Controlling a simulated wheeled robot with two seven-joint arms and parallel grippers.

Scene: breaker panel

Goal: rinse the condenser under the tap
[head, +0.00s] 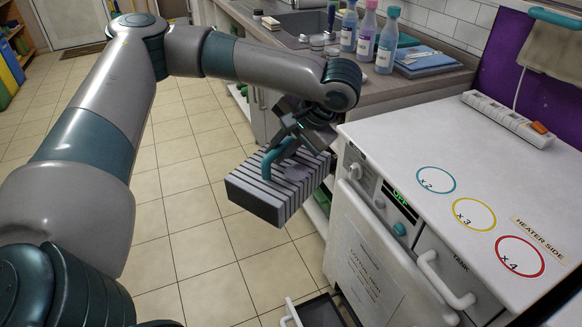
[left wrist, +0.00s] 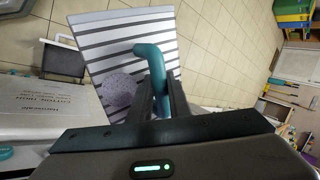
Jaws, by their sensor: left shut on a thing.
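The condenser (head: 277,183) is a grey block with dark slots and a teal handle (head: 270,160). My left gripper (head: 288,143) is shut on this handle and holds the block in the air over the tiled floor, in front of the white machine. A greyish-purple patch (head: 297,172) sits on the block's face. In the left wrist view the condenser (left wrist: 128,40) fills the upper middle, with the patch (left wrist: 118,92) left of the gripper (left wrist: 160,88). The sink (head: 303,24) is set in the counter at the back. A dark upright part there may be the tap (head: 332,12).
The white machine (head: 440,150) with coloured rings on its top stands at the right. A dark drawer or tray (head: 322,312) juts out low at its front. Several bottles (head: 365,35) and a blue stack (head: 425,62) stand on the counter (head: 420,87).

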